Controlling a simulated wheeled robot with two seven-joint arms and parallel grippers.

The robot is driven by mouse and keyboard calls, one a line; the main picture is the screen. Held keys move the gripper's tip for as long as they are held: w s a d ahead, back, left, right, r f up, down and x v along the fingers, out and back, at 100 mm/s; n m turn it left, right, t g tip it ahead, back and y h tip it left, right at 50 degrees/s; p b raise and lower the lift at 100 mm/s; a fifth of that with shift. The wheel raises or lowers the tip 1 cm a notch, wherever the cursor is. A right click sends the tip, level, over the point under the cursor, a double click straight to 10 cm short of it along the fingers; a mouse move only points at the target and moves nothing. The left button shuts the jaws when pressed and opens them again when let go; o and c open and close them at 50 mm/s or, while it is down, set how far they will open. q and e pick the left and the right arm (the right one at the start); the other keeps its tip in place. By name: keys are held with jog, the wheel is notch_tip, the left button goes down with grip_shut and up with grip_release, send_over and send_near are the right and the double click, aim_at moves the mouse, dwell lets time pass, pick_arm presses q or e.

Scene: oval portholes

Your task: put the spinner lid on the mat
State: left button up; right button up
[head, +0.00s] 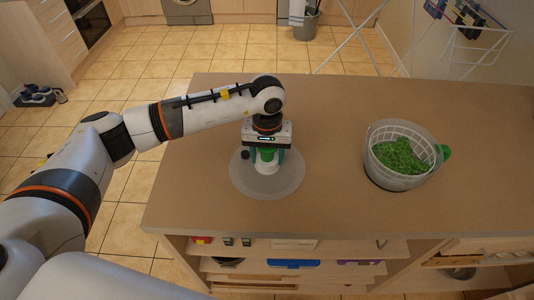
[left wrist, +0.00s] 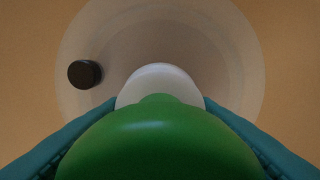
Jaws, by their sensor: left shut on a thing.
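The spinner lid (head: 290,185) is a wide, translucent grey disc with a white hub, a green knob and a small dark button near its edge. It lies over the left-middle part of the brown counter. My left gripper (head: 266,153) points down from above and is shut on the green knob. In the left wrist view the green knob (left wrist: 160,145) fills the lower middle between the teal fingers, with the lid's clear disc (left wrist: 245,60) beyond. I cannot tell whether the lid touches the surface below. I cannot make out a separate mat. My right gripper is not in view.
The spinner bowl (head: 400,180), with a white basket of green leaves (head: 400,157) and a green handle, stands on the right of the counter (head: 330,110). The counter between lid and bowl is clear. Open shelves with several items are below the front edge.

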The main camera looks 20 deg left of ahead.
pick_arm(q)
jog(key=o, duration=1.2)
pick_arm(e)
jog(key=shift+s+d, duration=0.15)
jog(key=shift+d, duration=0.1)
pick_arm(q)
jog(key=shift+r, duration=0.1)
notch_tip(320, 180, up, 11)
jog(key=b, duration=0.2)
jog(key=shift+b, duration=0.35)
jog(key=shift+r, duration=0.5)
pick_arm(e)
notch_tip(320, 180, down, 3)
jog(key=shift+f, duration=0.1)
